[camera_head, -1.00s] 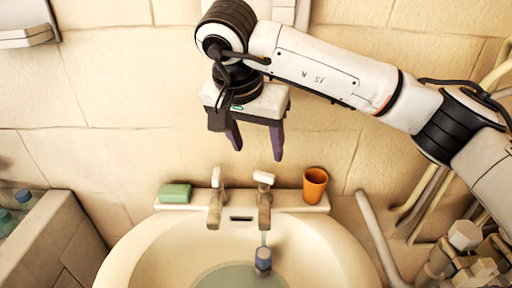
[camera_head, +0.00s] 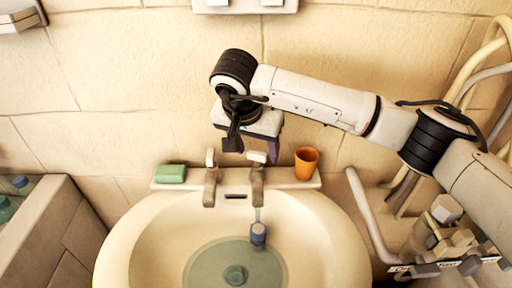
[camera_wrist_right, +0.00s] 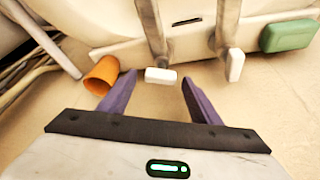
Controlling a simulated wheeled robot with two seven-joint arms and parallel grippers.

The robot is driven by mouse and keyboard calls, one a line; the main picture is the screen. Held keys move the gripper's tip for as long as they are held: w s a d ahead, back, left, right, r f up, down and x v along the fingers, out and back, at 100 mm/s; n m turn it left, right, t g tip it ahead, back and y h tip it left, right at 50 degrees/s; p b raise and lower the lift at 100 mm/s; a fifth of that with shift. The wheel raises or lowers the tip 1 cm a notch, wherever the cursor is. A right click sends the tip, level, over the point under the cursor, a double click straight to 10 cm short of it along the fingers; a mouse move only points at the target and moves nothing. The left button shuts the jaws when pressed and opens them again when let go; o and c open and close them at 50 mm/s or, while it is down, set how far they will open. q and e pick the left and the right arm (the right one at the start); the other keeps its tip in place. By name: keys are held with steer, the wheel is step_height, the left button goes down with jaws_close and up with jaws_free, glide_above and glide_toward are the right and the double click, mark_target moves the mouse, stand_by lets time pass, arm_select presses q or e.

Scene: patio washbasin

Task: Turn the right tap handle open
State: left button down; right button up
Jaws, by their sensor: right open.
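The right tap (camera_head: 257,187) stands on the basin's back ledge, with a small white handle (camera_head: 257,157) on top. In the right wrist view the white handle (camera_wrist_right: 160,76) appears between my two purple fingertips, with a gap on either side. My right gripper (camera_head: 254,151) is open and empty, hanging over the right tap. In the head view its fingers partly overlap the handle area, so contact cannot be told. A thin pale streak hangs below the right spout. My left gripper is not in view.
The left tap (camera_head: 211,185) stands close beside the right one. An orange cup (camera_head: 306,164) is right of the taps, and a green soap bar (camera_head: 171,173) is at the left of the ledge. A blue-topped object (camera_head: 258,234) is in the basin (camera_head: 130,250). Pipes (camera_head: 372,220) run at right.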

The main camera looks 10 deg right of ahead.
steer(key=c, duration=1)
steer(key=n+b, duration=0.1)
steer(key=n+y+b, duration=0.1)
steer(key=shift+d+f+t+b, duration=0.2)
steer(key=shift+t+b, duration=0.1)
steer(key=shift+c, duration=0.2)
steer(key=shift+r+n+y+b, duration=0.15)
steer(key=shift+n+y+b, duration=0.3)
steer(key=shift+n, duration=0.75)
steer(key=o, duration=1)
steer(key=shift+o, duration=0.2)
steer(key=b+v, duration=0.1)
steer(key=v, duration=0.9)
steer(key=shift+r, duration=0.2)
steer(key=shift+s+a+f, duration=0.1)
steer(key=shift+s, duration=0.15)
